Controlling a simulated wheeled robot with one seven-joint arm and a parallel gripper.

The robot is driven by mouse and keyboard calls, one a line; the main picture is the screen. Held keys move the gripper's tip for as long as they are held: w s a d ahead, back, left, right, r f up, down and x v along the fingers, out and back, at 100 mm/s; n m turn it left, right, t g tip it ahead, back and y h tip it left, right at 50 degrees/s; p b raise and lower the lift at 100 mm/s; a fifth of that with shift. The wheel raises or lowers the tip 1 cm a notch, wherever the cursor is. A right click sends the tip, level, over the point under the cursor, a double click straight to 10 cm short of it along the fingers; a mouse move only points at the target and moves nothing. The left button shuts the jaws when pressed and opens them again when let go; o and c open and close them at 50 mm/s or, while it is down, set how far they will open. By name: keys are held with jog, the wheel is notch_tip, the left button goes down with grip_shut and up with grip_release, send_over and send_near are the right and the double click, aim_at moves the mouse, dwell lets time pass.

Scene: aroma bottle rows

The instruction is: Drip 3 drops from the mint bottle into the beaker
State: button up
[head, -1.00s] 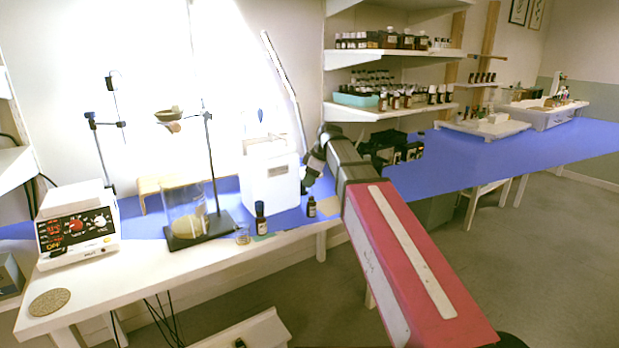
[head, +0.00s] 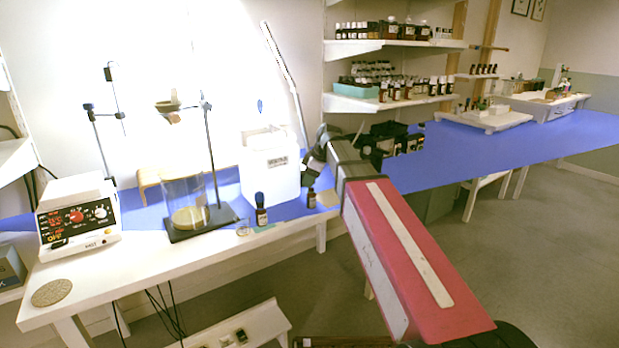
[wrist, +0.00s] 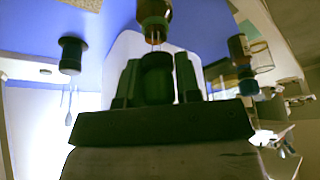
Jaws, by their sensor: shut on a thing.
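My gripper (wrist: 157,82) is shut on a dark dropper cap (wrist: 157,62). A thin glass tube runs from the cap toward the mouth of a small brown bottle (wrist: 155,14), which also stands on the bench in the head view (head: 311,199). I cannot tell how far the tube is inside. In the head view my gripper (head: 313,174) is just above this bottle. No label is readable, so I cannot confirm it is mint. A small clear glass beaker (head: 243,229) stands to the left, beside a blue-capped brown bottle (head: 261,215). It also shows in the wrist view (wrist: 264,60).
A white box (head: 268,180) stands behind the bottles. A large glass vessel (head: 180,200) on a black stand and a hotplate-like device (head: 78,220) are further left. Shelves with several bottles (head: 395,88) are at the back. The bench's front edge is fairly clear.

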jog(key=shift+f, duration=0.85)
jog(key=o, duration=0.3)
dwell(1.0)
dwell(0.8)
jog(key=shift+r, duration=4.3)
